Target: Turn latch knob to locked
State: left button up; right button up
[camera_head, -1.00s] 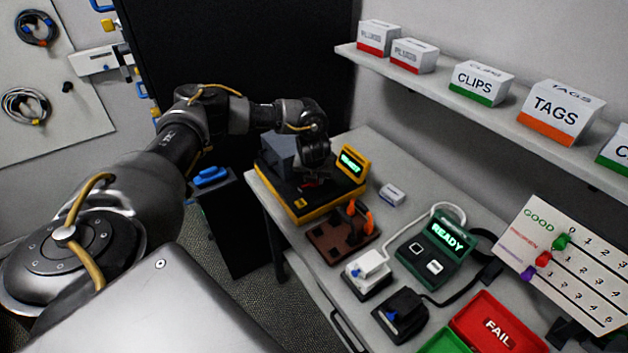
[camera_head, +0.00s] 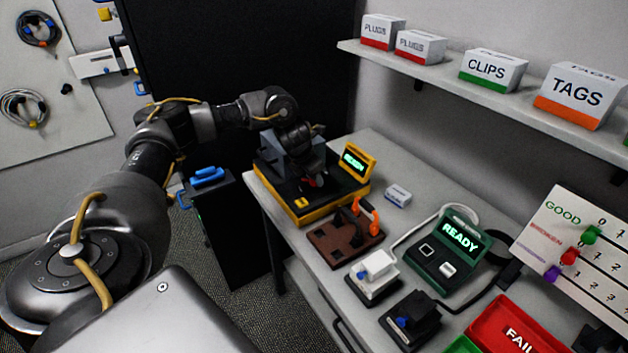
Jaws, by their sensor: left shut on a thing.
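A black test unit with a yellow base (camera_head: 303,215) stands at the far left end of the table. A grey block (camera_head: 281,150) is on its back left, and a yellow-framed screen (camera_head: 355,161) with green letters is on its right. My left gripper (camera_head: 313,181) reaches down onto the middle of the unit. It is shut on a small part there, with a bit of red showing at the fingertips. This is probably the latch knob, but the fingers hide most of it, so its turn angle cannot be read. My right gripper is not in view.
Right of the unit are a brown fixture (camera_head: 330,243) with orange handles, a small white box (camera_head: 398,195), a white device (camera_head: 373,279), a black device (camera_head: 410,318), a green READY tester (camera_head: 446,247) and a red FAIL tray (camera_head: 486,328). A shelf (camera_head: 480,88) with boxes hangs above.

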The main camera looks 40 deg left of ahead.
pick_arm(q)
jog(key=shift+s+m, duration=0.1)
jog(key=shift+m, duration=0.2)
jog(key=shift+f, duration=0.1)
jog(key=o, duration=0.6)
jog(key=shift+o, duration=0.2)
jog(key=shift+r, duration=0.2)
jog(key=v, duration=1)
jog(key=shift+s+r, duration=0.2)
jog(key=shift+r, duration=0.1)
jog(key=shift+w, duration=0.1)
